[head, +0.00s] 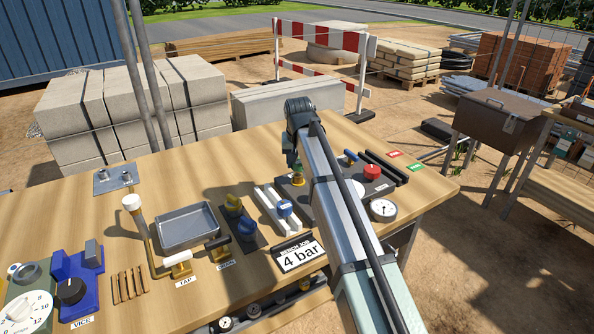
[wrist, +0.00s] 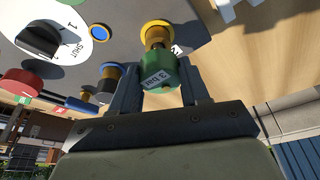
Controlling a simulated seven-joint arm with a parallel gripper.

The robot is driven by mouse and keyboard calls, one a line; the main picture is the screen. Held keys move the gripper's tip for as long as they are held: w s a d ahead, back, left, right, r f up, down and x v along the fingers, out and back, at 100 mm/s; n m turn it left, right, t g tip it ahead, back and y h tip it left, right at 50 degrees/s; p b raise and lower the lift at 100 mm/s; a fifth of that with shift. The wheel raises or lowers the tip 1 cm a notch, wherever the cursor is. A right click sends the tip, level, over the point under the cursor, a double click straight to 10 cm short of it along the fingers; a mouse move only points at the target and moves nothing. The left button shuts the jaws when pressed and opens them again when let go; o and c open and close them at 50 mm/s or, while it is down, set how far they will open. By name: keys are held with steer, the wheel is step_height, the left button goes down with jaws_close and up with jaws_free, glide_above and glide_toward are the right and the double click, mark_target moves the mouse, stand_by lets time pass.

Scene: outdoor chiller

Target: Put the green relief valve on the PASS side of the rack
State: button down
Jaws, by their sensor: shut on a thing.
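My gripper (wrist: 160,88) is shut on the green relief valve (wrist: 168,75), whose white label reads "3 bar". In the wrist view the valve's brass end is at a yellow-ringed port (wrist: 157,27) on the grey test plate; I cannot tell whether it is seated or just clear. In the head view my gripper (head: 297,164) is over the left part of the plate, and my arm hides much of it. A dark two-rail rack (head: 384,168) lies at the bench's far right, with a red label (head: 394,153) and a green label (head: 414,167) beside it. Their lettering is unreadable.
A red knob (head: 372,172), a blue handle (head: 350,156) and a gauge (head: 382,209) stand close right of my arm. White rails with a blue-faced part (head: 284,208), a "4 bar" sign (head: 299,254), yellow and blue parts (head: 247,229) and a metal tray (head: 187,228) are left.

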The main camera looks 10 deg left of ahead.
mark_target(298, 161)
steer(key=shift+r, duration=2.65)
steer(key=c, duration=1.1)
jaws_free()
jaws_close()
